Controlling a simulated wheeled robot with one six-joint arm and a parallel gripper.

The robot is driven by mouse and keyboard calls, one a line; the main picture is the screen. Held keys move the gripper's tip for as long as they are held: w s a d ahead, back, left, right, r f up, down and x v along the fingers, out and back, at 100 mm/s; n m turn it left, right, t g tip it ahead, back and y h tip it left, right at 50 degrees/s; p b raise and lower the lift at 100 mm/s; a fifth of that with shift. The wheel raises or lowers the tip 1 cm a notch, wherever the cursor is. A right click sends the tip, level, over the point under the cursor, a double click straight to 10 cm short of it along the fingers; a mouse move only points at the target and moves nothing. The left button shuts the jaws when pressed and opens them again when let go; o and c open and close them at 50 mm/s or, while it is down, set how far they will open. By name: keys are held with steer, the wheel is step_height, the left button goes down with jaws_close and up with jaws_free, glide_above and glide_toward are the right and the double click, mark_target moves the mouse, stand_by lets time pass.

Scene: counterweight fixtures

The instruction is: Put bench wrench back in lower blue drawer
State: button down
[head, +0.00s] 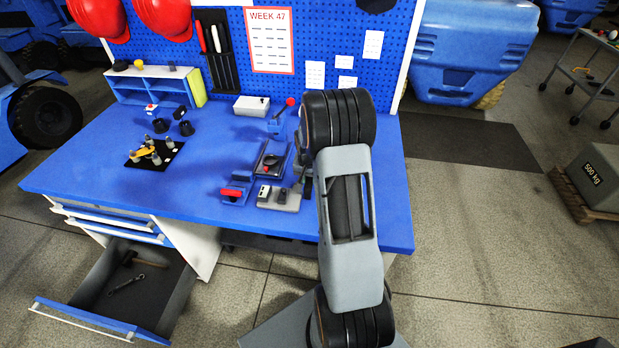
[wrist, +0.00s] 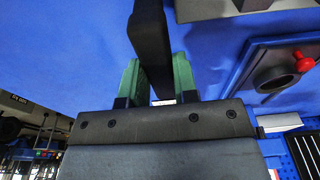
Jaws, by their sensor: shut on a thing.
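My gripper (wrist: 156,66) shows in the wrist view with two green fingers closed on a long dark bar (wrist: 150,28). The bar runs up out of that view, and I cannot tell whether it is the bench wrench. In the head view my arm hides most of the gripper, over the right part of the blue workbench (head: 225,130). The lower blue drawer (head: 98,321) stands pulled open at bottom left. A small grey wrench (head: 127,284) lies inside it, beside a brown-handled tool (head: 150,262).
Several small fixtures, including a red-handled one (head: 235,191) and a grey block (head: 280,198), stand left of my arm. A black plate with yellow parts (head: 153,155) lies at the bench's left. The pegboard (head: 330,20) closes off the back. Bench space between these groups is clear.

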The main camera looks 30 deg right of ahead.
steer(key=shift+f, duration=0.1)
steer(key=c, duration=1.3)
jaws_free()
steer(key=o, duration=0.4)
